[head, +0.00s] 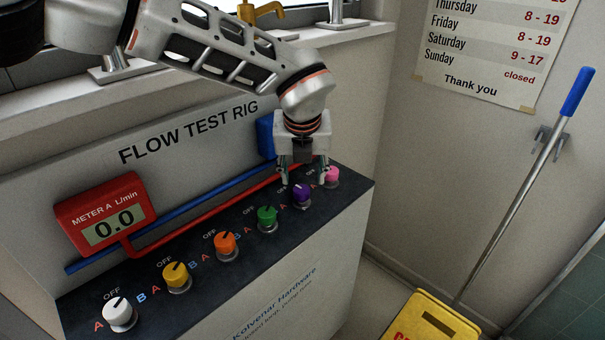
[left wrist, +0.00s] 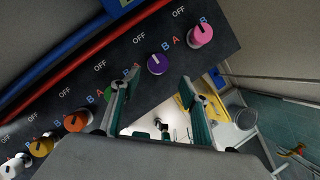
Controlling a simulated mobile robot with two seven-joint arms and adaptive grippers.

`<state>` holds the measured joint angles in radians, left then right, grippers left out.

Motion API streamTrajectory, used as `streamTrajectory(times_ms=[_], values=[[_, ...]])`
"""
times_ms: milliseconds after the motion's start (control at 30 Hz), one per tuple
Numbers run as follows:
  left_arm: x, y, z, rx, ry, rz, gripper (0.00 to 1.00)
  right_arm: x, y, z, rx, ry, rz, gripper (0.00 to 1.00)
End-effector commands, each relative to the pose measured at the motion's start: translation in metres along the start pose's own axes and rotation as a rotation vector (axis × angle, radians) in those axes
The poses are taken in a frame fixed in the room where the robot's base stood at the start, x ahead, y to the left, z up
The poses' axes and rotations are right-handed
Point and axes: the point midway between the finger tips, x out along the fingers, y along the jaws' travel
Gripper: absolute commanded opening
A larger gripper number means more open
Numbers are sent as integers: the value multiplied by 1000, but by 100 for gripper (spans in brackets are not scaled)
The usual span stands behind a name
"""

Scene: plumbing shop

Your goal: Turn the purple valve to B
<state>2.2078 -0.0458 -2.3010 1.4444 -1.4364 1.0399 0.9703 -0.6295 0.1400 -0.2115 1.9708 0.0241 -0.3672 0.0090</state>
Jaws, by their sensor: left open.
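The purple valve (head: 301,196) is a round knob on the dark top of the flow test rig, between the green valve (head: 267,217) and the pink valve (head: 332,176). My left gripper (head: 304,180) is over the panel at the purple valve, pointing down. In the left wrist view the purple valve (left wrist: 158,64) lies between and beyond the two open fingertips, apart from both. Its mark seems to point toward OFF, but the mark is small. My right gripper is not in view.
Orange (head: 225,244), yellow (head: 176,276) and white (head: 120,314) valves continue the row. A red meter (head: 105,213) reads 0.0. Red and blue pipes run behind the knobs.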

Motion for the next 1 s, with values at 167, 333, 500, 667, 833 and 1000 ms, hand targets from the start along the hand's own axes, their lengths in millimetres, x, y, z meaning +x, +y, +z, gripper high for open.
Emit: streamTrajectory(times_ms=[167,333,500,667,833,1000], values=[[8,5,5,-5,-12,14,45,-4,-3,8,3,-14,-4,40],[35,5,4,-5,-9,13,45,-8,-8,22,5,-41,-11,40],[59,5,5,-5,-9,12,45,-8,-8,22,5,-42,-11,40],[72,4,5,-4,-10,10,45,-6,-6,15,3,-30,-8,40],[76,4,5,-4,-10,10,45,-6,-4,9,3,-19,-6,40],[76,4,5,-4,-10,10,45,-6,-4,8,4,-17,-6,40]])
